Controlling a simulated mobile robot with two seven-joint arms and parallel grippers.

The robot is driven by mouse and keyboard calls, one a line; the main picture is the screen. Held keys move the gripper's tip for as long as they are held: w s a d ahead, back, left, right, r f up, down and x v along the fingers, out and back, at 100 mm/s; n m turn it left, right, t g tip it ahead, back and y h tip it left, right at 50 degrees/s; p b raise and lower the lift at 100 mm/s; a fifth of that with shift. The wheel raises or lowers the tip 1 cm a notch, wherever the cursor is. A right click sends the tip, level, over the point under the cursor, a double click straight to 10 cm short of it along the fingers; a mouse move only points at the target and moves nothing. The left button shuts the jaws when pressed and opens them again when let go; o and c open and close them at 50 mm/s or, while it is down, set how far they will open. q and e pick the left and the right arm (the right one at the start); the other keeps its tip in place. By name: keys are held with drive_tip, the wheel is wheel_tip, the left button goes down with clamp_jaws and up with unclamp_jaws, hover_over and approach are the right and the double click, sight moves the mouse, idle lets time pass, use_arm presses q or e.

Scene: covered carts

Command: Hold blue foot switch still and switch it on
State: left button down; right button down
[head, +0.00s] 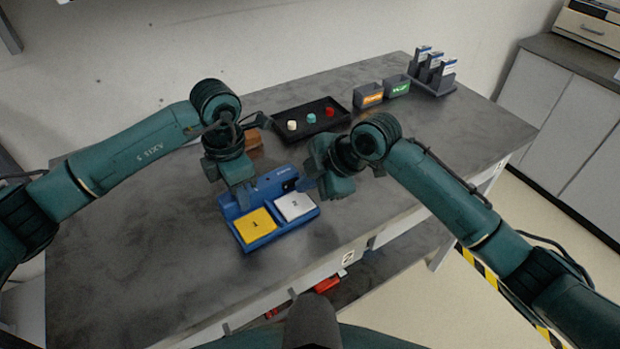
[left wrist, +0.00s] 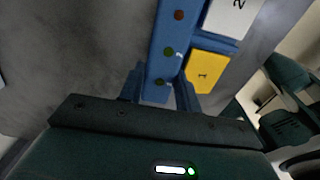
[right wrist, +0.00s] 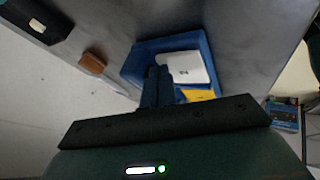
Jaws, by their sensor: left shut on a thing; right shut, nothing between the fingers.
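The blue foot switch (head: 262,237) lies on the grey table, with a yellow pedal marked 1 (head: 255,224) and a white pedal marked 2 (head: 295,206). My left gripper (head: 243,203) is shut on the switch's raised back part at its left end; in the left wrist view its fingers (left wrist: 160,88) straddle the blue housing (left wrist: 165,40), which bears small round dark red and green spots. My right gripper (head: 308,187) is shut and empty by the right end. In the right wrist view its fingertips (right wrist: 158,75) overlap the blue housing; I cannot tell whether they touch it.
A brown block (head: 252,139) lies behind my left gripper. A black tray (head: 284,137) holds white, teal and red pieces. Two grey bins (head: 368,95) (head: 397,86) and a rack (head: 436,82) stand further right. The table left of the switch is clear.

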drive_tip(key=shift+w+a, duration=0.1)
drive_tip(key=shift+w, duration=0.35)
use_arm(q)
drive_tip(key=shift+d, duration=0.1)
use_arm(e)
drive_tip(key=shift+w, duration=0.15)
use_arm(q)
drive_tip(key=shift+s, duration=0.1)
use_arm(e)
drive_tip(key=shift+w+d, duration=0.4)
drive_tip(key=shift+w, duration=0.3)
drive_tip(key=shift+s, duration=0.1)
drive_tip(key=shift+d+r, duration=0.25)
drive_tip(key=shift+r, duration=0.25)
drive_tip(key=w+v, duration=0.1)
drive_tip(key=v, duration=0.8)
drive_tip(key=shift+d, duration=0.25)
drive_tip(key=shift+w+f, duration=0.1)
drive_tip(key=shift+w, duration=0.05)
